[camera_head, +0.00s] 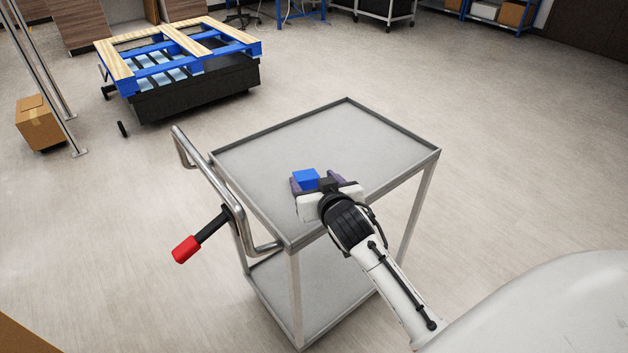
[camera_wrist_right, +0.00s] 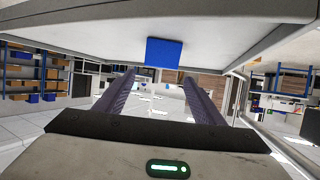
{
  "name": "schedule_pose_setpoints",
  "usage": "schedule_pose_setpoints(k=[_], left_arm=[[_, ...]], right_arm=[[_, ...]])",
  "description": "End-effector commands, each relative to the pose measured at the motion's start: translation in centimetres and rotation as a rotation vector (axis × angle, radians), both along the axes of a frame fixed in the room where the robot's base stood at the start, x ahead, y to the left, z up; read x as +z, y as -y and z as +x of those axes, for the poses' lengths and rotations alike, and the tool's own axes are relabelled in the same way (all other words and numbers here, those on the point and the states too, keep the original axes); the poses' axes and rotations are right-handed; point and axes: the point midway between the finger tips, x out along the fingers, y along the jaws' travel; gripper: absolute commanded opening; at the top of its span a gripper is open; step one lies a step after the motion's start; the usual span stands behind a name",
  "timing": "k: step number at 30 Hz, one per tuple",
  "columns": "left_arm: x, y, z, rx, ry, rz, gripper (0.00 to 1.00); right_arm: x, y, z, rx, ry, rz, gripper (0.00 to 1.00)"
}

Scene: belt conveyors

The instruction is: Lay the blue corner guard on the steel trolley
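The blue corner guard (camera_head: 306,178) looks like a small blue block at the near left part of the steel trolley's (camera_head: 330,140) top shelf. It appears to rest on the shelf. My right gripper (camera_head: 316,182) is over the shelf's near edge, right at the guard, with its purple fingers apart. In the right wrist view the guard (camera_wrist_right: 164,53) shows just beyond the open fingertips (camera_wrist_right: 157,73), with a gap on the left side; contact on the right side is unclear. The gripper hides part of the guard's near side in the head view. My left gripper is not in view.
The trolley has a raised rim, a bent handle (camera_head: 185,150) and a lower shelf (camera_head: 310,290). A red-tipped bar (camera_head: 187,249) sticks out at its left. A black cart with a blue-and-wood pallet (camera_head: 180,50) and a cardboard box (camera_head: 40,122) stand behind. Most of the trolley top is clear.

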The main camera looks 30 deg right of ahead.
Motion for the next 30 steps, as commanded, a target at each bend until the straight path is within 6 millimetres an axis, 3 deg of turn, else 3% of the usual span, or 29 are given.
schedule_pose_setpoints(k=[9, 14, 24, 30], left_arm=[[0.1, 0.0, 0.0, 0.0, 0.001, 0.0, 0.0], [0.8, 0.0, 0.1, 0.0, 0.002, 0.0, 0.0], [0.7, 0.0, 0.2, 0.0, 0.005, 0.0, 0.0], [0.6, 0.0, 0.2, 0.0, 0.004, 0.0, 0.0]], right_arm=[[0.2, 0.0, 0.0, 0.0, 0.0, 0.0, 0.65], [1.7, -0.1, -0.1, 0.002, 0.001, 0.0, 0.65], [4.1, -2.2, -6.8, 0.001, 0.0, 0.004, 0.65], [5.3, -3.1, -9.5, 0.001, 0.0, 0.001, 0.65]])
